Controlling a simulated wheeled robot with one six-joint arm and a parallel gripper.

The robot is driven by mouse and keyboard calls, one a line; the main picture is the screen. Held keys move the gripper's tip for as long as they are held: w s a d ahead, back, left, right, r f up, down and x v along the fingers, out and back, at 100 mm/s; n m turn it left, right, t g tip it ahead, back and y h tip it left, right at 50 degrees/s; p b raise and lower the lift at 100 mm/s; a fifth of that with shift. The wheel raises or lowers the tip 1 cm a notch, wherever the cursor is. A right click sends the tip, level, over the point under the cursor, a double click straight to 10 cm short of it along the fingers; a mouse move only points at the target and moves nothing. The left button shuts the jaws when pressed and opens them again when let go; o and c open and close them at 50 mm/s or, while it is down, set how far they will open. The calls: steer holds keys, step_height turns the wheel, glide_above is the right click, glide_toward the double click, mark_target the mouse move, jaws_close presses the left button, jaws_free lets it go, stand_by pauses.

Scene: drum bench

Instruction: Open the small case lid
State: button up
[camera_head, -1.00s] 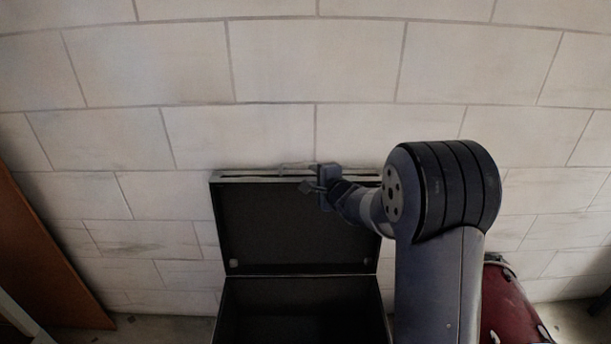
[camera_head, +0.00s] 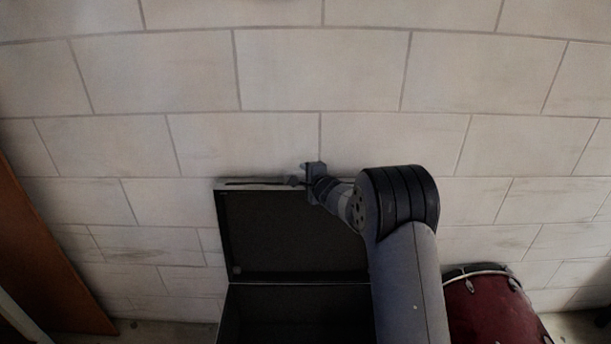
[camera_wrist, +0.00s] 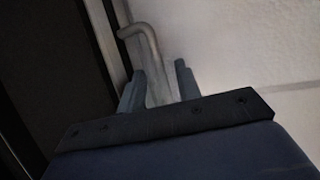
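The small case stands against the wall, its dark lid (camera_head: 290,235) raised roughly upright above the open case body (camera_head: 290,310). My gripper (camera_head: 303,176) is at the lid's top edge, right of its middle. In the wrist view the two fingers (camera_wrist: 160,78) are apart, with a bent grey metal handle (camera_wrist: 146,42) just ahead of and partly between them. I see no clear finger contact with the handle. The lid's dark inside (camera_wrist: 45,70) fills the left of that view. My arm hides the lid's right side.
A pale block wall (camera_head: 270,75) rises close behind the lid and gripper. A red drum (camera_head: 490,308) stands to the right of my arm. A brown panel (camera_head: 45,260) leans at the left. There is free floor between panel and case.

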steer(key=shift+c, duration=0.3)
jaws_close()
steer(key=shift+f, duration=0.1)
